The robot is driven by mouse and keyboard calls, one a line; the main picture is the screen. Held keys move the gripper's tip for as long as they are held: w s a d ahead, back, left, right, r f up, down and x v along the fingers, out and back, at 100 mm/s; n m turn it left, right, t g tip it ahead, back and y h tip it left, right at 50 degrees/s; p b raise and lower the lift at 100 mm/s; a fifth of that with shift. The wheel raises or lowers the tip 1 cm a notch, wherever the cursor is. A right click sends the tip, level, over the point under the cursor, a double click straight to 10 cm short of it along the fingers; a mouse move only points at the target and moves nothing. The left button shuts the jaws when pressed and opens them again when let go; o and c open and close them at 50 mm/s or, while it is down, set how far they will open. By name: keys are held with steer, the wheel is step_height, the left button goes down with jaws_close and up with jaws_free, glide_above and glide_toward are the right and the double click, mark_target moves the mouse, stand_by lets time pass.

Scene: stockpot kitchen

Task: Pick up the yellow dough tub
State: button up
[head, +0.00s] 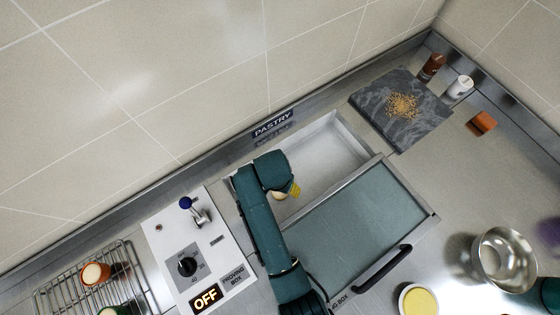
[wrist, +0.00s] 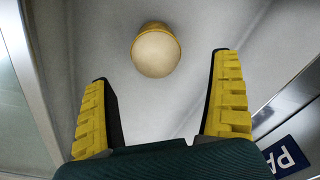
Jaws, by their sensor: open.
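A yellow tub with pale dough on top (wrist: 157,52) stands on the floor of the open proving box, and the wrist view shows it whole. In the head view only a small pale part of it (head: 279,195) shows beside my gripper (head: 292,189). In the wrist view my gripper (wrist: 162,68) is open and empty, its two yellow ribbed fingers wide apart. The tub lies ahead, between the lines of the fingers, and neither finger appears to touch it. My arm hides part of the box in the head view.
The proving box (head: 345,128) has raised walls and a glass lid (head: 350,220) slid to the right. A control panel reading OFF (head: 187,245) stands left. A rack with pots (head: 75,290), a slate (head: 400,108), a metal bowl (head: 503,258) and a yellow-filled dish (head: 418,300) lie around.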

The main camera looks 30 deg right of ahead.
steer(key=f, duration=0.3)
steer(key=f+b, duration=0.1)
steer(key=f, duration=0.1)
steer(key=shift+s+d+f, duration=0.1)
steer(key=shift+s, duration=0.15)
steer(key=shift+w+f, duration=0.1)
steer(key=shift+f, duration=0.05)
steer(key=c, duration=1.4)
